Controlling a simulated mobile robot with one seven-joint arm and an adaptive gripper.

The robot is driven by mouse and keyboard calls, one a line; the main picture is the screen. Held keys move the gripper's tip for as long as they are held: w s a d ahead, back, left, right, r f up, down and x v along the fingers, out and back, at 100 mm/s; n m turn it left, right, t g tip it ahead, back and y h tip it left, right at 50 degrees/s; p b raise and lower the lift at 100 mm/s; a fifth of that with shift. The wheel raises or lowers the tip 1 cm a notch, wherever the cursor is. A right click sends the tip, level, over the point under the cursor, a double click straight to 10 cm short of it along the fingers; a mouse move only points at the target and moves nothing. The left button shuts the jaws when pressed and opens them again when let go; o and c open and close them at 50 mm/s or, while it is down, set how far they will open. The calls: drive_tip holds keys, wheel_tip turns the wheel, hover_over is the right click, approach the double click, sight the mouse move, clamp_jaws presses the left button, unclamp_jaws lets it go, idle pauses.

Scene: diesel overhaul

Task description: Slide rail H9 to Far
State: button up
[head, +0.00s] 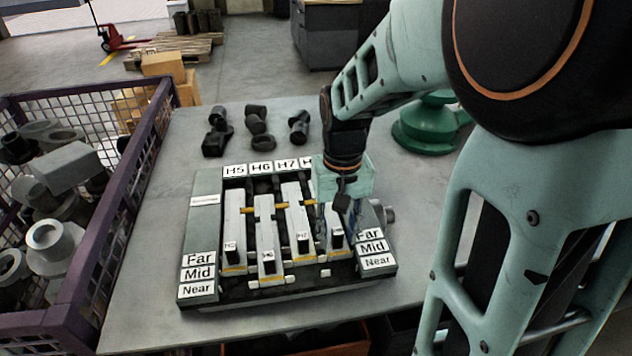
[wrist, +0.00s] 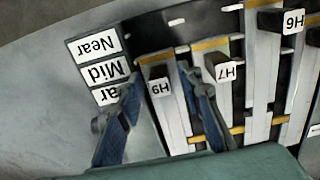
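Rail H9 is the rightmost pale rail (head: 326,222) in the head view, with a black handle (head: 337,241) near its front end. In the wrist view, which is upside down, the handle's H9 label (wrist: 160,87) shows clearly. The rail's front end lies about level with the Mid plate (wrist: 105,72), its handle nearer the Far plate (wrist: 112,95). My gripper (head: 343,206) is over this rail. In the wrist view my gripper (wrist: 161,76) is open, one blue finger on each side of the H9 handle. I cannot tell whether either finger touches it.
Rails H7 (head: 297,215), H6 (head: 265,228) and H5 (head: 233,215) lie side by side left of H9. H7's handle (wrist: 222,70) is close to one finger. A purple crate of parts (head: 120,215) stands left. Several dark parts (head: 256,122) stand behind the fixture.

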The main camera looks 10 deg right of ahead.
drive_tip(key=shift+f, duration=0.3)
clamp_jaws()
drive_tip(key=shift+w, duration=0.1)
